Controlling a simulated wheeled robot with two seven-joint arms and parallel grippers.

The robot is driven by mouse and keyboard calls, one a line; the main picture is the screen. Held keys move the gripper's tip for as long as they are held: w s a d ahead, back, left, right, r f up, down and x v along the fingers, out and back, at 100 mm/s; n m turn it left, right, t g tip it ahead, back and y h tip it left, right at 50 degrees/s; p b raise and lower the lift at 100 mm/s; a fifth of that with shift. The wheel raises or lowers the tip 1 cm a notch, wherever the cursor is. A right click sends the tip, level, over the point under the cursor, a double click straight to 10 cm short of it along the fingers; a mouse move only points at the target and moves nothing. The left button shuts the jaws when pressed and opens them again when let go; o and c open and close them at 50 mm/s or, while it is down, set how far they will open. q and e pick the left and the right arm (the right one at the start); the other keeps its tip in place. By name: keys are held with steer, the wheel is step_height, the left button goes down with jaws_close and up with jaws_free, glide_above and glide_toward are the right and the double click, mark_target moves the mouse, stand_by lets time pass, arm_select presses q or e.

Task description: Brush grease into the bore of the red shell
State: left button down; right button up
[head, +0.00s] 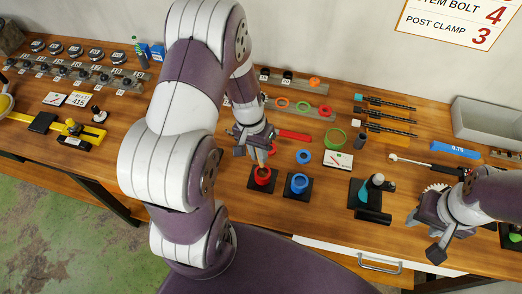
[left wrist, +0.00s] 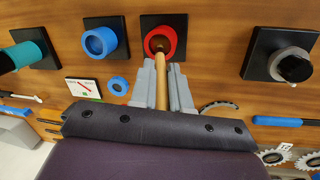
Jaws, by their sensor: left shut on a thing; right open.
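The red shell (head: 263,176) is a short ring standing on a black square base on the bench. It also shows in the left wrist view (left wrist: 147,40), with its bore facing up. My left gripper (head: 257,153) is just above the red shell and is shut on the wooden handle of a brush (left wrist: 174,88). The brush's far end reaches the mouth of the red shell's bore. The bristles are hidden, so I cannot tell how deep they are. My right gripper (head: 437,226) is open and empty at the right of the bench.
A blue shell (head: 299,182) on its own black base stands just right of the red one. A teal cylinder (head: 363,191) stands further right. A red-handled tool (head: 294,135), a blue ring (head: 304,156) and a white gauge card (head: 338,159) lie behind. A grey bin (head: 480,125) stands back right.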

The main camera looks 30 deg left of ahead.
arm_select(q)
steer(key=shift+s+a, duration=0.4)
steer(key=shift+s, duration=0.1)
steer(key=shift+w+d, duration=0.25)
steer(key=shift+d, duration=0.75)
steer(key=shift+a, duration=0.15)
steer(key=shift+w+a, duration=0.35)
steer(key=shift+a, duration=0.5)
steer(key=shift+s+d, duration=0.1)
steer(key=shift+d, duration=0.05)
steer(key=shift+s+d, duration=0.45)
steer(key=shift+s, duration=0.3)
steer(key=shift+w, duration=0.1)
